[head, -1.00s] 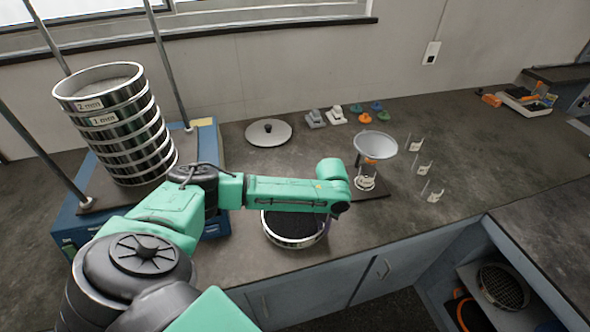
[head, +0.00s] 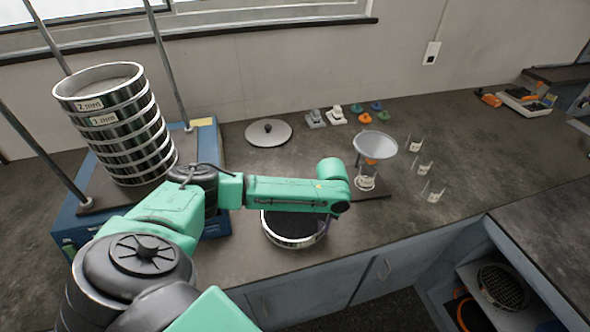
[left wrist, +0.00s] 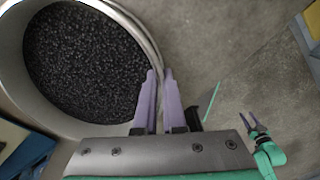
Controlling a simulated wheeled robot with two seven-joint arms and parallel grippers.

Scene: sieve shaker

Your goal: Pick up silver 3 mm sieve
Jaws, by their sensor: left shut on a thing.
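A silver round sieve (head: 296,240) filled with dark granules sits on the bench, near its front edge, partly behind my left arm. No size label can be read on it. In the left wrist view its shiny rim (left wrist: 118,17) runs to the fingers of my left gripper (left wrist: 159,74). The left gripper is shut on the wall of this sieve, one finger on each side. My right gripper (left wrist: 249,118) shows small at the right of the left wrist view, open and empty, away from the sieve.
A stack of silver sieves (head: 130,140), labelled 2 mm and 1 mm at the top, stands on a blue shaker (head: 75,222) with upright rods. A lid (head: 269,132) lies behind. A funnel (head: 376,143) on a stand and small beakers (head: 424,165) are at right.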

